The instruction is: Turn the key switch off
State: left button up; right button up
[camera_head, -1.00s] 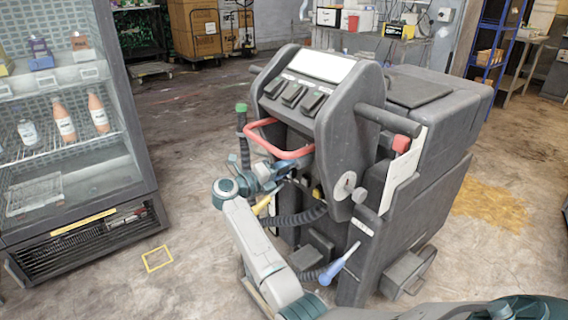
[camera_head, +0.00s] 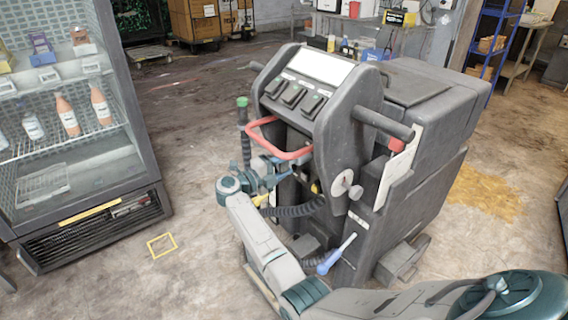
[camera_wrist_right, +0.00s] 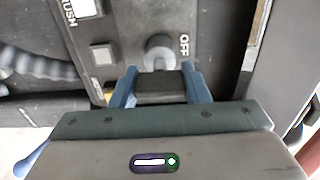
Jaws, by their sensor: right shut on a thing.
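A dark grey floor-cleaning machine (camera_head: 345,110) stands in the middle of the head view. My right gripper (camera_head: 282,170) reaches its rear side, just below the red bar; the arm partly hides that area. In the right wrist view, a round grey key switch (camera_wrist_right: 160,50) sits on a dark panel, with the word OFF to its right. The two blue fingers of my right gripper (camera_wrist_right: 160,82) are shut on its dark part, just in front of the round part. The key's exact angle is hard to tell. My left gripper does not show.
A red bar (camera_head: 285,150) curves out above my right gripper. A black corrugated hose (camera_head: 298,208) and a blue-handled tool (camera_head: 335,256) are close to my arm. A glass-front fridge (camera_head: 88,215) stands at left. Open floor (camera_head: 190,130) lies between it and the machine.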

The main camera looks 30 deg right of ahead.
dwell(0.3)
jog(key=o, duration=1)
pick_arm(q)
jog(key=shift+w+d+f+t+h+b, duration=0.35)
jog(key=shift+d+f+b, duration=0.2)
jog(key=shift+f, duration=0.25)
pick_arm(e)
jog(key=a, duration=1)
jog(key=shift+s+a, duration=0.4)
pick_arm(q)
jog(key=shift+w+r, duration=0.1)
